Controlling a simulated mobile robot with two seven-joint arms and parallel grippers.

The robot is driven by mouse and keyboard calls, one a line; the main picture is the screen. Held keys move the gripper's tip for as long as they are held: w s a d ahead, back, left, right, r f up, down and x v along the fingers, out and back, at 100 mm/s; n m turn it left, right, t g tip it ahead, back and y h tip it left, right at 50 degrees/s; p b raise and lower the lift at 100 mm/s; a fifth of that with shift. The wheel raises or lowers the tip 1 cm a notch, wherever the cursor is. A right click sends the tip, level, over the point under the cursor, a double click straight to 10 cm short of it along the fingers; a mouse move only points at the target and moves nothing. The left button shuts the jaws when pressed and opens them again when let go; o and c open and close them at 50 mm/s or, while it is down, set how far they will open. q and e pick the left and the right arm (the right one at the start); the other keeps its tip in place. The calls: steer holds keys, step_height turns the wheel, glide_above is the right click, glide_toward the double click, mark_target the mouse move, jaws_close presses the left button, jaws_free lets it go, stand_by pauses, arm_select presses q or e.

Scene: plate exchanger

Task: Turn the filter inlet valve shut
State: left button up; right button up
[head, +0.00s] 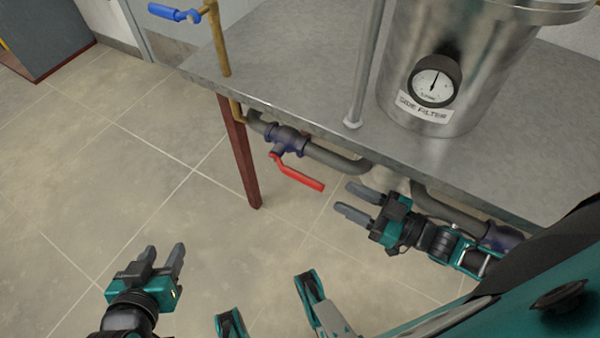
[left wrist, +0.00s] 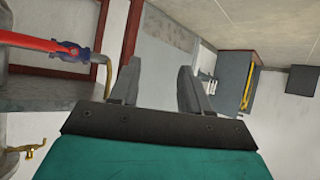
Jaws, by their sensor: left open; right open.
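A valve with a dark blue body (head: 287,138) sits in the grey pipe under the metal table's edge. Its red lever (head: 300,175) points to the lower right, roughly along the pipe. My right gripper (head: 346,198) is open and empty, just right of the lever's tip in the picture and apart from it. My left gripper (head: 164,254) is open and empty, lower left over the floor, well away from the lever. In the left wrist view the red lever (left wrist: 30,42) and blue body (left wrist: 72,52) lie left of my open left fingers (left wrist: 160,85).
The steel side filter (head: 460,60) with a round gauge (head: 435,82) stands on the table (head: 290,85). A blue-levered valve (head: 175,13) sits on a brass pipe at the upper left. A reddish-brown table leg (head: 240,150) stands left of the valve. The floor at left is clear.

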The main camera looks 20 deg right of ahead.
mark_target(304, 175)
steer(key=b+x, duration=0.2)
steer(key=x, duration=0.9)
steer(key=shift+w+a, duration=0.15)
steer(key=shift+a, duration=0.05)
jaws_close()
